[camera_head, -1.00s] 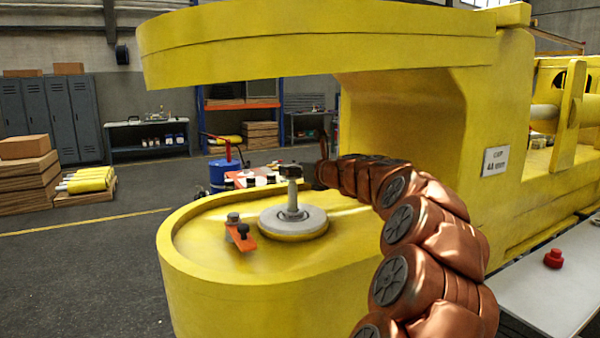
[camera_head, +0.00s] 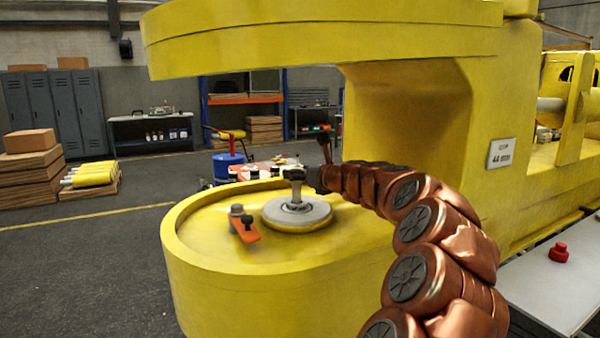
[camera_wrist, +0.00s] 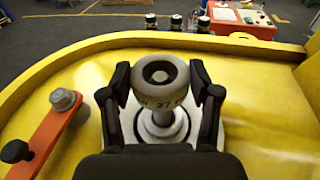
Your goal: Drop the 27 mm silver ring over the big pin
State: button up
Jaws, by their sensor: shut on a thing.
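The big pin (camera_wrist: 165,122) stands upright directly below the ring, rising from a round grey disc (camera_head: 318,215). Something paler shows inside the ring's dark hole; I cannot tell whether the ring is around the pin's tip or just above it. In the head view my gripper (camera_head: 294,175) is at the pin's top (camera_head: 297,192), and its fingers hide the ring.
An orange bracket with a bolt (camera_head: 242,226) lies left of the disc; it also shows in the wrist view (camera_wrist: 48,130). The yellow boom's upper plate (camera_head: 320,40) overhangs the lower plate (camera_head: 215,257). A red knob (camera_head: 559,253) sits on the pale bench at right.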

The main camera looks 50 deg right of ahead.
jog(key=o, duration=1.6)
jog(key=shift+s, duration=0.15)
jog(key=v, duration=1.1)
jog(key=shift+s, duration=0.4)
